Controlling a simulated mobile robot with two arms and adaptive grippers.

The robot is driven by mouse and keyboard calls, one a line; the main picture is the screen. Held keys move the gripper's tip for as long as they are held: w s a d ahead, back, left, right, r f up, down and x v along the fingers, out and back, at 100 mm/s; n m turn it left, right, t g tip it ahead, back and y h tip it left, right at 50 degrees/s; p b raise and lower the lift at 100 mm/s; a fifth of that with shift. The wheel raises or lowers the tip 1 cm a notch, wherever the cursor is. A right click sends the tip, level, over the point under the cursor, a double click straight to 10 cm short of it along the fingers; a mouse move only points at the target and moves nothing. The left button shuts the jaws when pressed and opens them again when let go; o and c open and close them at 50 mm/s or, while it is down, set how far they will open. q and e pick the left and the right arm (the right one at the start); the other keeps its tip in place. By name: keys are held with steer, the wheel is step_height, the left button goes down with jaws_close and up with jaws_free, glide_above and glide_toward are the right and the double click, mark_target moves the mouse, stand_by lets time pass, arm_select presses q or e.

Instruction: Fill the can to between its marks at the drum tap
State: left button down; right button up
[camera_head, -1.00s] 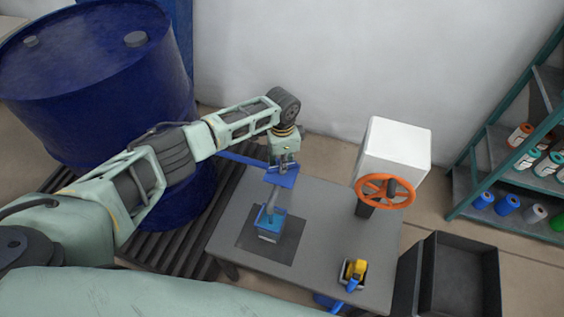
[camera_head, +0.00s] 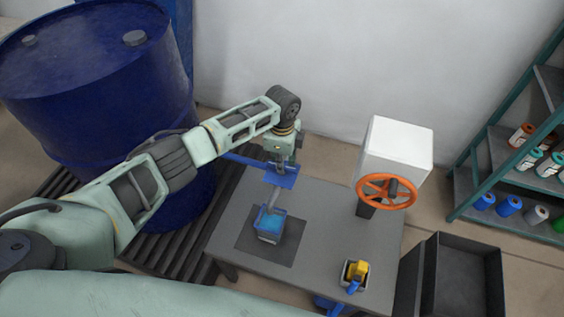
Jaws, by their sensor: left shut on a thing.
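The blue drum (camera_head: 95,85) stands at the left. A thin blue pipe (camera_head: 240,159) runs from it to a blue tap piece (camera_head: 284,178) above the table. My left gripper (camera_head: 281,163) points down at the tap, shut on what looks like its handle, which is mostly hidden. A pale stream (camera_head: 275,198) falls from the tap into the small open can (camera_head: 269,238), which stands upright on a dark mat (camera_head: 247,240). Bright blue liquid shows inside the can. Its marks are too small to read. My right gripper is not in view.
A small container with a yellow and blue thing (camera_head: 356,270) is near the front edge. A dark bin (camera_head: 465,280) and a shelf (camera_head: 490,160) stand at the right.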

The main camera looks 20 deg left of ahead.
arm_select(q)
steer(key=shift+r, duration=0.1)
steer(key=c, duration=1.6)
jaws_free()
steer(key=shift+c, duration=0.2)
step_height(320, 180, up, 12)
